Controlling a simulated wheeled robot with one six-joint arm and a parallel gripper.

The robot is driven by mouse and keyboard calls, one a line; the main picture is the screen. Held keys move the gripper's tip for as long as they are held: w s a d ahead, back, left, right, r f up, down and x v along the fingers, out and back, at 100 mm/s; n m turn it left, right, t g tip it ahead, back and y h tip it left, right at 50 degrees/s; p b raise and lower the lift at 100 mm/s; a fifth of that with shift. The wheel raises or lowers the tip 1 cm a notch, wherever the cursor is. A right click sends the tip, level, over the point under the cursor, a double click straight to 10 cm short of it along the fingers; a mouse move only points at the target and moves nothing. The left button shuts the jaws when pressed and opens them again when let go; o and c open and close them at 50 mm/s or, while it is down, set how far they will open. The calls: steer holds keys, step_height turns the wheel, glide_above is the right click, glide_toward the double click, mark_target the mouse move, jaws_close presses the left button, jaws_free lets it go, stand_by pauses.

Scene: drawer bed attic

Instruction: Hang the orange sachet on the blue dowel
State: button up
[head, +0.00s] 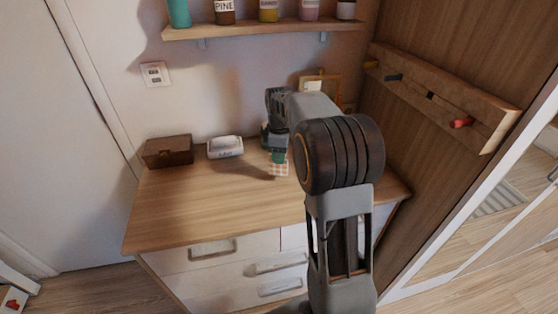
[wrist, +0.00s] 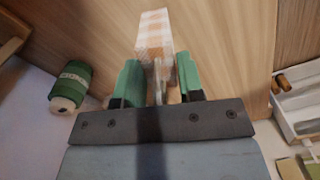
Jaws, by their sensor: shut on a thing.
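The orange sachet is an orange-and-white checked pouch and shows in the wrist view (wrist: 153,32) beyond the fingertips. In the head view the sachet (head: 279,168) hangs below my gripper (head: 277,156), over the dresser top. My gripper's green fingers (wrist: 158,82) are shut on a thin pale part at the sachet's near end. The blue dowel (head: 393,77) looks dark blue and sticks out of the wooden rail (head: 480,105) on the right wall. The dowel is well to the right of my gripper, apart from it, and not visible in the wrist view.
A brown box (head: 167,151) and a white container (head: 225,147) stand on the dresser (head: 190,205). A green spool (wrist: 70,85) shows in the wrist view. A bottle shelf (head: 260,29) is above.

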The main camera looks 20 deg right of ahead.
steer(key=f, duration=0.1)
steer(key=w+f, duration=0.1)
steer(key=f, duration=0.1)
steer(key=shift+w+d, duration=0.1)
steer(key=shift+f, duration=0.5)
steer(key=shift+f, duration=0.1)
steer(key=shift+f, duration=0.1)
steer(key=o, duration=1)
